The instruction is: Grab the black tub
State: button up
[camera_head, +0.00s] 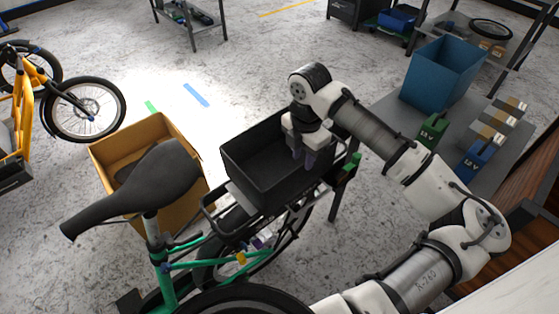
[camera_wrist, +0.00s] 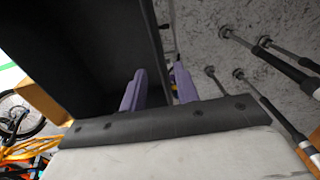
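The black tub (camera_head: 285,190) is an open rectangular box on the rack of the green bike. Its dark inner side fills the left of the wrist view (camera_wrist: 85,45). My gripper (camera_head: 305,160) is at the tub's right end, pointing down. In the wrist view, its two purple fingers (camera_wrist: 160,85) straddle the tub's wall, one inside and one outside. A gap shows between the inner finger and the wall, so the gripper looks open. The fingertips' depth along the wall is hard to judge.
A cardboard box (camera_head: 185,133) stands left of the tub, behind the black bike saddle (camera_head: 150,180). A grey table (camera_head: 462,135) at right holds a blue bin (camera_head: 440,75) and small green and blue boxes. A yellow bike (camera_head: 30,90) stands at far left.

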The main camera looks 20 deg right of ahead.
jog(key=shift+w+d+f+p, duration=0.1)
jog(key=shift+f+p, duration=0.1)
jog(key=shift+f, duration=0.8)
jog(key=shift+d+f+p, duration=0.15)
jog(key=shift+f+p, duration=0.1)
jog(key=shift+f, duration=0.8)
jog(key=shift+w+d+f+p, duration=0.1)
jog(key=shift+f+p, duration=0.1)
jog(key=shift+f, duration=0.8)
jog(key=shift+s, duration=0.1)
grip_shut()
jog(key=shift+r, duration=0.1)
